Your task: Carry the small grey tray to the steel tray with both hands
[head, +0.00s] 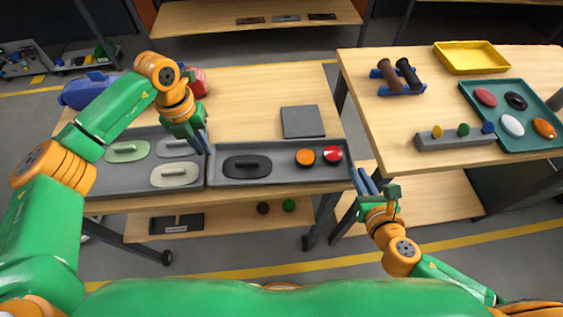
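A grey tray (280,180) lies near the front edge of the left table. It holds a black oval piece with a handle (247,166), an orange disc (305,156) and a red disc (333,155). My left gripper (207,148) is at its left end wall, pointing down; its fingertips are partly hidden, so its opening is unclear. My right gripper (362,177) is just off its right front corner, with its two blue fingers apart and nothing between them. A flat dark grey square (303,121) lies behind this tray; I cannot tell whether it is the steel tray.
Another grey tray (103,183) with several oval pieces adjoins on the left. The right table (385,130) holds a yellow tray (470,57), a teal tray (507,143) and a grey block (455,141). A gap separates the tables.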

